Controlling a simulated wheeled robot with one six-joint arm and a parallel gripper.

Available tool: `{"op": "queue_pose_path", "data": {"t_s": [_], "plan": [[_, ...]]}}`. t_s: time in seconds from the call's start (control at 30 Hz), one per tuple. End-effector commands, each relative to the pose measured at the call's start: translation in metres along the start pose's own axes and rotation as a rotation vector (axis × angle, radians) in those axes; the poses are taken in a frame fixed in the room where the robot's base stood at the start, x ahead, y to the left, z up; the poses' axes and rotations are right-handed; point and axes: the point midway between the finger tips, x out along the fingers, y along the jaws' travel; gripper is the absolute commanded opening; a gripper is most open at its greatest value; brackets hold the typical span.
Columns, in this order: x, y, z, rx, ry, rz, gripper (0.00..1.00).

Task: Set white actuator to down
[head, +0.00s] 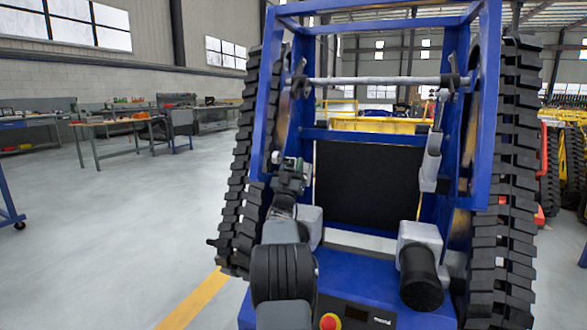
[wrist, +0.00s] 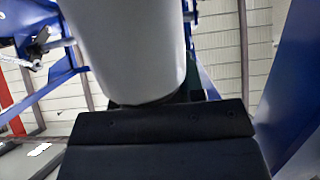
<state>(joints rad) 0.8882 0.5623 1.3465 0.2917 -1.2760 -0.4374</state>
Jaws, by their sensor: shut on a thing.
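A thick white cylinder, the white actuator (wrist: 128,45), fills the upper middle of the wrist view. Its lower end passes behind the black jaw of my gripper (wrist: 158,118), which is shut on it. In the head view my gripper (head: 290,172) is at the left inner side of the blue frame, and my own arm hides most of what it holds. A similar pale actuator (head: 432,160) stands nearly upright on the right side of the frame, apart from my gripper. Whether the held actuator is up or down cannot be told.
The blue frame (head: 400,22) carries black tracks on its left (head: 240,180) and right (head: 512,150). A metal crossbar (head: 375,81) spans its top and a black panel (head: 368,185) its middle. Workbenches (head: 112,122) stand far left.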

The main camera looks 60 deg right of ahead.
Motion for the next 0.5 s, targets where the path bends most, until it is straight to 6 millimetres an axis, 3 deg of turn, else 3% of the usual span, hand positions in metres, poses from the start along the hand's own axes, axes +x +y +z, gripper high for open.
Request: {"op": "queue_pose_path", "data": {"t_s": [0.27, 0.3, 0.5], "plan": [[-0.0007, 0.0, 0.0014, 0.0, -0.003, 0.0, 0.0], [-0.0007, 0.0, 0.0014, 0.0, -0.003, -0.001, 0.37], [-0.0004, 0.0001, 0.0009, 0.0, -0.002, 0.0, 0.56]]}}
